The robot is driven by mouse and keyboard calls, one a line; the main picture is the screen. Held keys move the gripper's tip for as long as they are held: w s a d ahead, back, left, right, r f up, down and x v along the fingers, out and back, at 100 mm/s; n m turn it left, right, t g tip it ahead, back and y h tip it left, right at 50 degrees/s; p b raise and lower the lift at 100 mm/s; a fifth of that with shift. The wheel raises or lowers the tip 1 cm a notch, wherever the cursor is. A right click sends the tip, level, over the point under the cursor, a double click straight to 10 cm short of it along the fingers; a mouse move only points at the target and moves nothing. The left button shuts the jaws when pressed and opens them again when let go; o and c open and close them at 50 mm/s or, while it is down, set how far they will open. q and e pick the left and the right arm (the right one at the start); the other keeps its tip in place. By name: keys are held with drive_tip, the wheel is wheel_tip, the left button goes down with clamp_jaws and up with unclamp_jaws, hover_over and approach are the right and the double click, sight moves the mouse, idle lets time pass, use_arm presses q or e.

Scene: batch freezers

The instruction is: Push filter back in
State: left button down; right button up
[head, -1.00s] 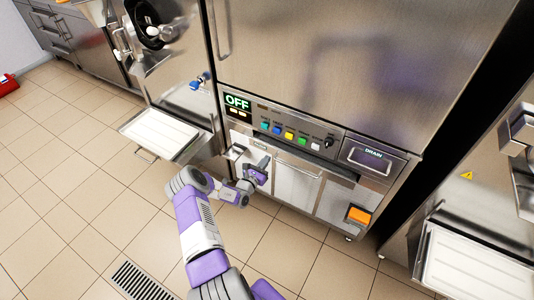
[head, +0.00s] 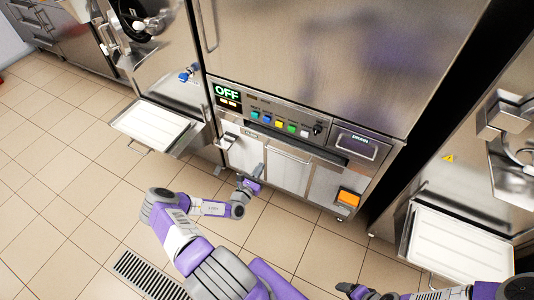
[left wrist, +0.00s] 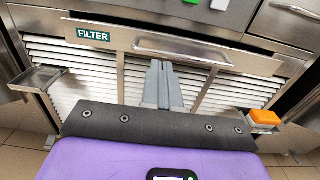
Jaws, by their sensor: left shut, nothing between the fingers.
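The filter (left wrist: 210,56) is a metal-framed front with a long handle slot and a green FILTER label, low on the middle machine. In the head view its front (head: 289,168) is below the control panel. My left gripper (head: 257,172) is shut and empty, close in front of the filter. In the left wrist view its grey fingertips (left wrist: 160,66) point at the filter front, overlapping its handle bar; contact cannot be told. My right gripper (head: 354,290) shows at the bottom edge, far from the filter; its jaws are unclear.
A small metal tray (left wrist: 46,78) sticks out left of the filter, and an orange block (left wrist: 265,117) on a holder sits at right. A white drip tray (head: 157,127) juts from the left machine, another (head: 456,247) from the right one. The tiled floor in front is open.

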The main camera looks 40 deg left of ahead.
sight(277, 141)
use_arm(q)
drive_tip(key=b+x, duration=0.5)
drive_tip(key=x, duration=0.8)
drive_tip(key=shift+w+a+f, duration=0.1)
drive_tip(key=shift+w+a, duration=0.05)
drive_tip(key=shift+w, duration=0.1)
use_arm(e)
wheel_tip(277, 141, down, 5)
drive_tip(key=shift+f, duration=0.1)
use_arm(q)
drive_tip(key=shift+a, duration=0.1)
